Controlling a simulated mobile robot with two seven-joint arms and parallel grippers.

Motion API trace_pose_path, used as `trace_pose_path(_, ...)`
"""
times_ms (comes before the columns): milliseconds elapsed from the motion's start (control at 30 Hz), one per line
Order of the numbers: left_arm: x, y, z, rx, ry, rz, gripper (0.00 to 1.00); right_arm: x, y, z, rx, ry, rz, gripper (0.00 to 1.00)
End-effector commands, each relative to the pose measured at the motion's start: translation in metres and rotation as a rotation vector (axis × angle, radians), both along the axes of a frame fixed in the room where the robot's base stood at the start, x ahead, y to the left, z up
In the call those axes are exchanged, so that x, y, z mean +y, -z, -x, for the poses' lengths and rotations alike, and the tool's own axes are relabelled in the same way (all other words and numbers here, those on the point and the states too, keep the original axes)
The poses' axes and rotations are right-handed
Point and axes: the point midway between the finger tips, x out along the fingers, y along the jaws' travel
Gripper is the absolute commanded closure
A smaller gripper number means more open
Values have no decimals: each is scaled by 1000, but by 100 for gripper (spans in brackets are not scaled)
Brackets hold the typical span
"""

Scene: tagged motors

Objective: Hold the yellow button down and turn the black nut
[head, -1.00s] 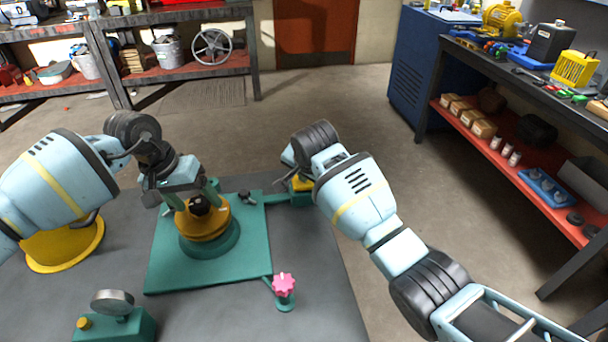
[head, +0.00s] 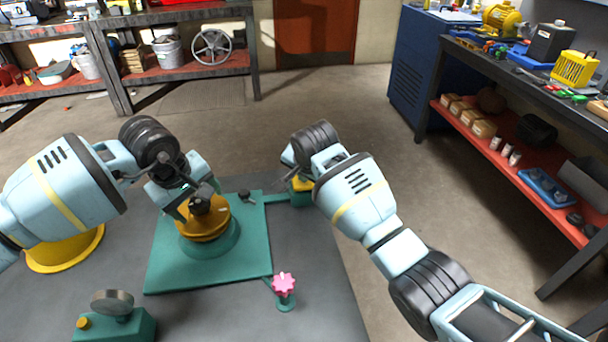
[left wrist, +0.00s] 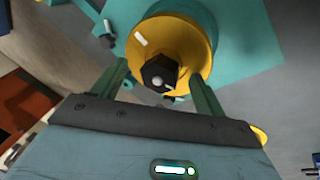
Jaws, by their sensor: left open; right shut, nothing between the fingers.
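The black nut (head: 201,202) sits on top of a round yellow-orange hub on a green base plate. In the left wrist view the nut (left wrist: 158,74) is a dark faceted piece with a pale centre. My left gripper (head: 192,205) is open, its two fingers on either side of the nut; I cannot tell whether they touch it. Its fingers also show in the left wrist view (left wrist: 158,80). A yellow part (head: 301,184) on a small green block, probably the yellow button, is partly hidden by my right arm. My right gripper (head: 293,179) is shut and empty at that part, mostly hidden; contact is unclear.
A pink star knob (head: 284,284) stands at the plate's front right corner. A green box (head: 125,327) with a gauge and a small yellow knob is at the front left. A black lever (head: 246,197) lies on the plate's back. A yellow round base (head: 62,250) is at left.

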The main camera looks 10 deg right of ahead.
Motion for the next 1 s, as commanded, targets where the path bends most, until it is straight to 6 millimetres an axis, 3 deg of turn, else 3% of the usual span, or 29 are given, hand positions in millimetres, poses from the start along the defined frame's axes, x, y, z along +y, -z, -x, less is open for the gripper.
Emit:
trace_pose_path(433, -3, 1, 2, 1, -414, 0, 27, 0, 4, 1, 8, 1, 1, 100)
trace_pose_path(1000, -2, 3, 2, 1, -451, 1, 27, 0, 4, 1, 8, 1, 1, 100)
